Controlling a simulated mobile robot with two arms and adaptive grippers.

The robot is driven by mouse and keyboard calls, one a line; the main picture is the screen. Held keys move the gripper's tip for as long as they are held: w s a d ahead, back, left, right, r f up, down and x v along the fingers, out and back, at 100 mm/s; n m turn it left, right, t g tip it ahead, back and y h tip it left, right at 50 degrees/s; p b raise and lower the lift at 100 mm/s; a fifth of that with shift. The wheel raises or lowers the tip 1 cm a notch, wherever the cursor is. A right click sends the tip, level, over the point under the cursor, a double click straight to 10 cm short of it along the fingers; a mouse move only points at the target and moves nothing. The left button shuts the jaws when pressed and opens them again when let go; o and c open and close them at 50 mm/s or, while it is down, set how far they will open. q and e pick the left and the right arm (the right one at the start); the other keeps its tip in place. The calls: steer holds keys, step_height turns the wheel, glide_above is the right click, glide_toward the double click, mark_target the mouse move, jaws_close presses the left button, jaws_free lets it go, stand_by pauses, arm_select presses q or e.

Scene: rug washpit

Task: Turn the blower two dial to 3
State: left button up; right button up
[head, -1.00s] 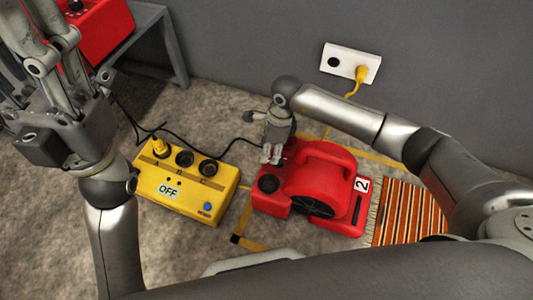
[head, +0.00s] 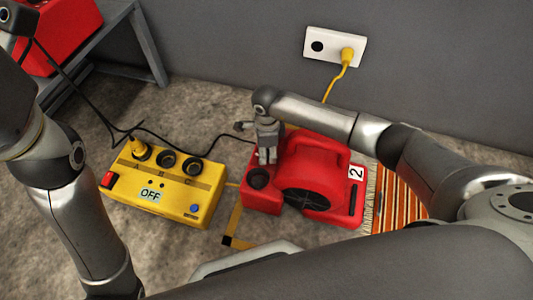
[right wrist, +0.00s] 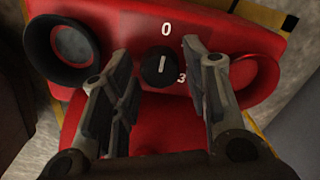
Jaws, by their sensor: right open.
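The red blower marked 2 (head: 318,170) sits on the floor right of centre in the head view. Its black dial (right wrist: 159,66) shows in the right wrist view, with its white pointer line roughly upright, towards a white 0. A white 3 is at the dial's lower right. My right gripper (head: 268,156) is over the blower's left part. Its open fingers (right wrist: 160,58) stand on either side of the dial, with a gap on each side. Of my left gripper (head: 12,18), only a small part seems to show at the top left; its fingertips are out of frame.
A yellow power box (head: 165,190) with an OFF label and sockets stands left of the blower, with a black cable behind it. A wall outlet (head: 335,46) holds a yellow plug. A striped rug (head: 400,200) lies right of the blower. A grey table (head: 150,50) is at upper left.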

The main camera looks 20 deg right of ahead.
steer(key=shift+f, duration=0.4)
steer(key=c, duration=0.8)
steer(key=shift+o, duration=0.2)
